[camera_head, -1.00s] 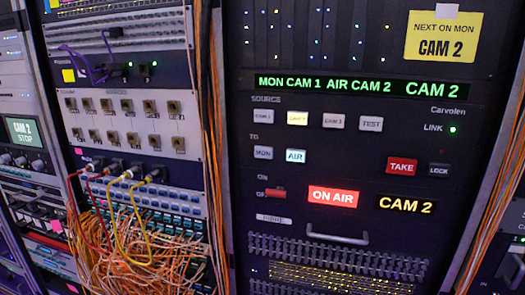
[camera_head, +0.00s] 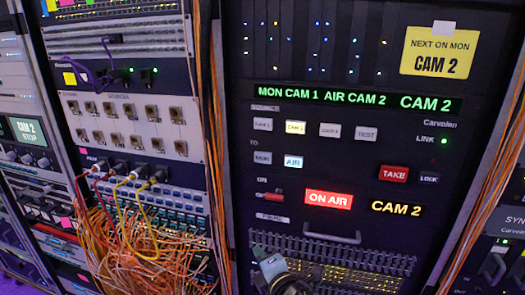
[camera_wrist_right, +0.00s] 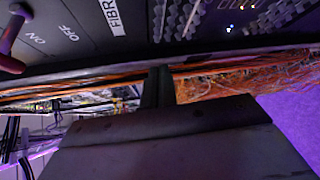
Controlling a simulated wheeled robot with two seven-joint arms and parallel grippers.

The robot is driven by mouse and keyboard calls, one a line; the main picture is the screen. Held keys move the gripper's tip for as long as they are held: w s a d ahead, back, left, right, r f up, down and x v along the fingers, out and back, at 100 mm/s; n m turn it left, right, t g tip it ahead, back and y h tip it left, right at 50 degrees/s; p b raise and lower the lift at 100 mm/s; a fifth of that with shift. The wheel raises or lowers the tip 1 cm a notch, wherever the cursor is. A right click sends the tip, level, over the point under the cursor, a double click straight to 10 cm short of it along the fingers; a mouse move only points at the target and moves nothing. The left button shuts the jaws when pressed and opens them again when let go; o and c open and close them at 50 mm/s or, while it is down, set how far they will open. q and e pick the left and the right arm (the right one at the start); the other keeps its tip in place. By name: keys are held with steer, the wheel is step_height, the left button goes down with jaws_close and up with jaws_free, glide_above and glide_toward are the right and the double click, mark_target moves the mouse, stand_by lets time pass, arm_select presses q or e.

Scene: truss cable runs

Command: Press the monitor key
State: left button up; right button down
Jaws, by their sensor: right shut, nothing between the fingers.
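The monitor key, labelled MON (camera_head: 262,158), is a small unlit grey key in the TO row of the dark panel. The lit AIR key (camera_head: 293,161) is just right of it. Above, in the SOURCE row, the CAM 2 key (camera_head: 295,127) glows pale yellow and its neighbours are grey. The green display (camera_head: 352,97) reads MON CAM 1, AIR CAM 2, CAM 2. My right gripper (camera_head: 266,254) is shut and empty, low in front of the panel, below the MON key and apart from it. Its dark fingers show in the right wrist view (camera_wrist_right: 157,86). My left gripper is not in view.
A red toggle lever (camera_head: 270,195) sits below the MON key; it also shows in the wrist view (camera_wrist_right: 12,42). The red TAKE key (camera_head: 394,174) and ON AIR lamp (camera_head: 328,200) are to the right. A metal handle (camera_head: 332,238) sticks out. Loose orange cables (camera_head: 140,245) hang left.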

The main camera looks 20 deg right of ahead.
mark_target(263, 158)
steer(key=s+a+r+n+t+p, duration=0.1)
steer(key=r+n+t, duration=0.1)
steer(key=r, duration=0.9)
steer(key=s+a+r+n+t+y+p, duration=0.1)
steer(key=s+a+r+n+t, duration=0.1)
steer(key=r, duration=0.9)
steer(key=shift+s+n+t+y, duration=0.15)
steer(key=shift+n+t+y, duration=0.15)
steer(key=shift+n, duration=0.2)
steer(key=shift+w+d+b, duration=0.15)
steer(key=shift+w+d, duration=0.65)
steer(key=shift+w, duration=0.45)
steer(key=shift+w+d+b, duration=0.2)
steer(key=shift+w+d, duration=0.6)
steer(key=shift+w, duration=0.4)
steer(key=shift+w+d+b, duration=0.15)
steer(key=shift+w+d, duration=0.65)
steer(key=shift+w, duration=0.45)
steer(key=shift+w+d, duration=0.1)
steer(key=shift+w+d, duration=0.15)
steer(key=shift+w, duration=0.05)
